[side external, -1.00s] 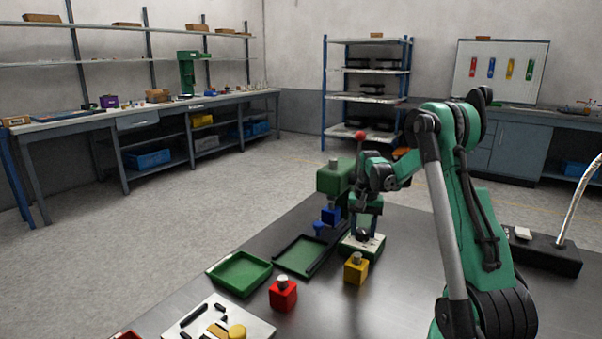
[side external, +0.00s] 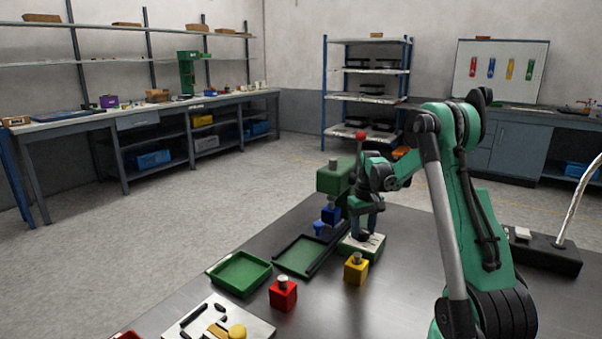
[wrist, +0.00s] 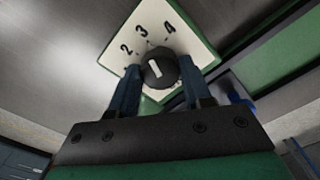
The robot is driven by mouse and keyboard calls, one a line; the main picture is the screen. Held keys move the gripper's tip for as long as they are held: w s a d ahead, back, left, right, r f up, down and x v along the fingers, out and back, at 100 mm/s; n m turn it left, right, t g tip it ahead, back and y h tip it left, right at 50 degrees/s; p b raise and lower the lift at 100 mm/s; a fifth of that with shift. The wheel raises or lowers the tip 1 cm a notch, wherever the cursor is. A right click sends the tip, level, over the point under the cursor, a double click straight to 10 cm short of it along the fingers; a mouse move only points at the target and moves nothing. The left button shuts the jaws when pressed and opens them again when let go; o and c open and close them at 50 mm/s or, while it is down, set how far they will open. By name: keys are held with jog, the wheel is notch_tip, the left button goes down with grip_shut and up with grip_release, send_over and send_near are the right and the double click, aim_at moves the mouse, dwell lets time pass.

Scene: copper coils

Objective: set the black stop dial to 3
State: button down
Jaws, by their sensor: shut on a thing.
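The black stop dial (wrist: 158,70) sits on a white plate (wrist: 195,30) with green edges, printed 2, 3 and 4. The dial's white pointer line slants up and left in the wrist view, toward the side of 2 and 3; I cannot tell exactly which mark it meets. My gripper (wrist: 160,78) is shut on the dial, one dark finger on each side. In the side external view, my gripper (side external: 368,236) reaches down onto the white plate (side external: 350,244); its fingers mostly hide the dial there.
A green press-like stand (side external: 330,180) with a blue block (side external: 330,215) is close on the left. A yellow block (side external: 355,270) and a red block (side external: 283,295) stand in front. Green trays (side external: 240,273) lie left. The table's right side is largely clear.

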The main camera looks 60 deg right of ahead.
aim_at(363, 230)
dwell(0.4)
jog(key=shift+c, duration=1.9)
grip_release()
jog(key=shift+r, duration=2.85)
